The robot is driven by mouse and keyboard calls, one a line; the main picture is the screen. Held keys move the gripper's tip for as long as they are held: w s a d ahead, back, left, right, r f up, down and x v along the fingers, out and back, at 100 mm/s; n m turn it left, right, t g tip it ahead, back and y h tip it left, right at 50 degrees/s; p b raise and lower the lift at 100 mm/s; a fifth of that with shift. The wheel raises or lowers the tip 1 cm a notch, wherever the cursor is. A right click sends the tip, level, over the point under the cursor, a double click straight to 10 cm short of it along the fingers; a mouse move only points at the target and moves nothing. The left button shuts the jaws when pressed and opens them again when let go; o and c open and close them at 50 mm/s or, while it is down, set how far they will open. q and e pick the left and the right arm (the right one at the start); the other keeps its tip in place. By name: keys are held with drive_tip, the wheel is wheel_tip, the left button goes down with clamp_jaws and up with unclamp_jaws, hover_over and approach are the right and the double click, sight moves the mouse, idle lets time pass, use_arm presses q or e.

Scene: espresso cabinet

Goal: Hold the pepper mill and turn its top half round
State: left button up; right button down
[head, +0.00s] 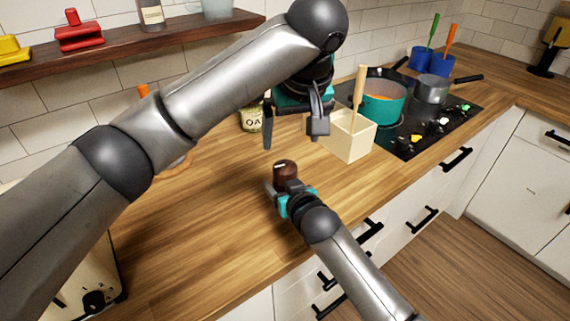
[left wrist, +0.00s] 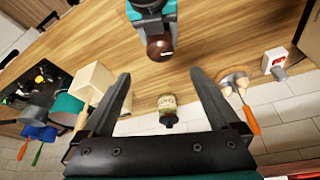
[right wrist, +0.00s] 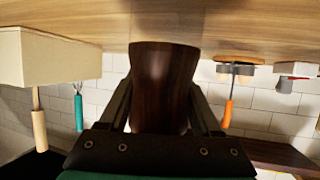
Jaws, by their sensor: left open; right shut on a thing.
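The dark brown wooden pepper mill (head: 284,170) stands on the wooden counter in the head view. My right gripper (head: 284,190) is shut on it from the front, and the right wrist view shows the mill (right wrist: 163,85) between the two fingers (right wrist: 160,112). In the left wrist view the mill's rounded top (left wrist: 159,47) shows near the upper edge. My left gripper (head: 292,135) is open and empty, above and behind the mill, with its fingers (left wrist: 157,85) pointing down and apart from it. The mill's lower part is mostly hidden in the head view.
A cream box (head: 350,138) with a wooden-handled utensil stands right of the mill. Behind my left gripper is a jar (head: 250,118). A stove with a teal pot (head: 384,98) and a grey pan (head: 431,88) is at the right.

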sight(285, 165)
use_arm(q)
drive_tip(key=shift+n, duration=0.6)
drive_tip(key=x, duration=1.1)
drive_tip(key=shift+w+a+f, duration=0.1)
drive_tip(key=shift+w+f, duration=0.05)
drive_tip(key=shift+f, duration=0.25)
drive_tip(key=shift+c, duration=0.4)
drive_tip(key=c, duration=1.3)
drive_tip(key=shift+m, duration=0.4)
drive_tip(key=m+h, duration=0.1)
drive_tip(key=m, duration=0.2)
drive_tip(key=shift+m, duration=0.3)
drive_tip(key=m+h, duration=0.2)
drive_tip(key=m, duration=0.2)
drive_tip(key=shift+m, duration=0.3)
